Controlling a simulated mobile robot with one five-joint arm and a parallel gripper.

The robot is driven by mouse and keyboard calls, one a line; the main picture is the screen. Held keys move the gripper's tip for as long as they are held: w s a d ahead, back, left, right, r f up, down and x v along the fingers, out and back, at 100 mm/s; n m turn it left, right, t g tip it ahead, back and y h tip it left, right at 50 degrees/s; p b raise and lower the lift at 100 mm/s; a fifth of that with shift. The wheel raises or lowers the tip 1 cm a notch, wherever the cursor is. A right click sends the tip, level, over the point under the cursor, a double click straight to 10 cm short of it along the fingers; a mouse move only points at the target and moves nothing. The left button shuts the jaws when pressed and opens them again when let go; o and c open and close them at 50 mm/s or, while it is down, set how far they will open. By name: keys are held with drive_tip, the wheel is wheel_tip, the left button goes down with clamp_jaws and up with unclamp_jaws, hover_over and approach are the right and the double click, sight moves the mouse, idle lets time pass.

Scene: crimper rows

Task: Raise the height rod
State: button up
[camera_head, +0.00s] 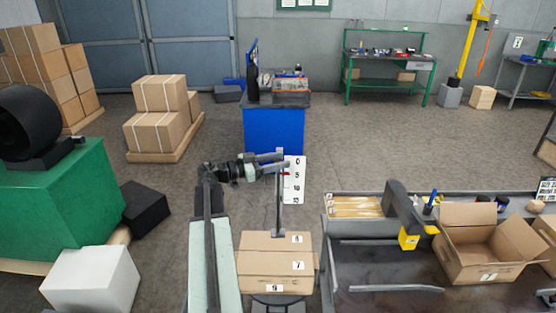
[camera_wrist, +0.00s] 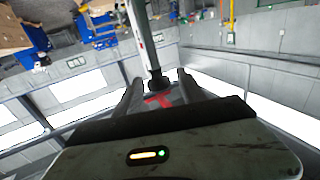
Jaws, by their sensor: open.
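The height rod (camera_head: 281,205) is a thin grey upright post beside a white scale plate (camera_head: 294,180) marked 0, 5 and 10. Its lower end stands at the stacked cartons. My gripper (camera_head: 284,161) is level at the upper part of the rod, pointing right. In the wrist view the rod (camera_wrist: 142,42) runs down to a dark knob-like end between the two fingers of my gripper (camera_wrist: 157,86). The fingers are apart, one on each side, with gaps visible. A red mark shows below the knob, between the fingers. Contact with the rod cannot be told.
A grey bench (camera_head: 345,262) with an open carton (camera_head: 485,250) stands at the right. A blue cabinet (camera_head: 273,131) is behind. A green block (camera_head: 65,200) is at left. Open floor lies between.

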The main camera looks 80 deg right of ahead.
clamp_jaws()
idle(1.4)
